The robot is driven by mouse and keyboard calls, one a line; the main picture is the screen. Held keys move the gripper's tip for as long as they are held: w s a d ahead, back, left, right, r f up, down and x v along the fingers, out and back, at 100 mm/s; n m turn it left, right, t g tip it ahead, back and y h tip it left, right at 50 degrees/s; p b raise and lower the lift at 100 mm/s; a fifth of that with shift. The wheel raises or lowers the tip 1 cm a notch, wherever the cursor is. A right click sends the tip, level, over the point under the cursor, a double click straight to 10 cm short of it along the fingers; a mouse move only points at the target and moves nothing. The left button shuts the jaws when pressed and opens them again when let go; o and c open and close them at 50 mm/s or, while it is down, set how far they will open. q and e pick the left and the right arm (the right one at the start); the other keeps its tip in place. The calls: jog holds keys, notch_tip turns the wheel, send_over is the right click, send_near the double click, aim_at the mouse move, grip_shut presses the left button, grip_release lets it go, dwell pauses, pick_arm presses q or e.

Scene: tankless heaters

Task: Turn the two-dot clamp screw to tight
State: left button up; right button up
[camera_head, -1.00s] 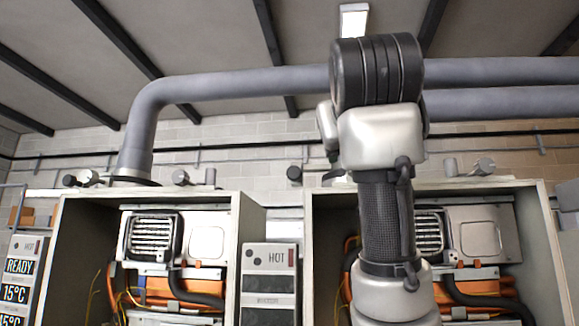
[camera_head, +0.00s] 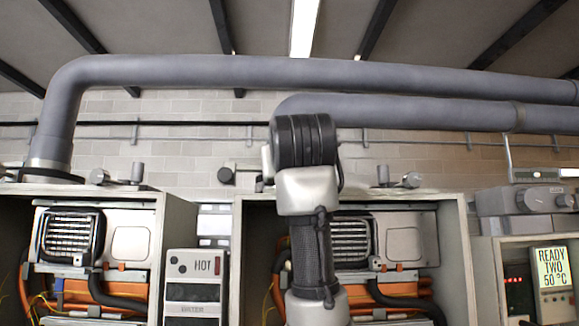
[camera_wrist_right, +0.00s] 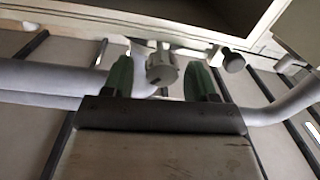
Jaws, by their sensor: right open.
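My right gripper (camera_wrist_right: 160,80) shows in the right wrist view with its two green fingers apart. A round grey knob (camera_wrist_right: 162,68), possibly a clamp screw, lies in the gap between them. I cannot tell whether either finger touches it. A second, darker knob (camera_wrist_right: 233,62) is just right of the fingers. No dots can be read on either knob. In the head view, similar grey knobs sit above the open cabinets, such as one (camera_head: 411,180) right of my arm and one (camera_head: 98,176) at left. My left gripper is not in view.
Open heater cabinets (camera_head: 455,240) (camera_head: 175,225) stand along the brick wall. Thick grey pipes (camera_head: 300,72) run above them. In the wrist view, pipes (camera_wrist_right: 45,76) pass close behind the fingers.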

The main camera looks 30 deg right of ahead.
jog(key=shift+c, duration=0.2)
jog(key=shift+a, duration=0.1)
jog(key=c, duration=0.9)
jog(key=shift+m, duration=0.3)
jog(key=shift+f+m+h+b, duration=0.15)
jog(key=shift+m+b, duration=0.35)
jog(key=shift+m, duration=2.95)
jog(key=shift+r+m+h+b, duration=0.15)
jog(key=shift+m+b, duration=0.3)
jog(key=shift+m, duration=3)
jog(key=shift+f, duration=0.1)
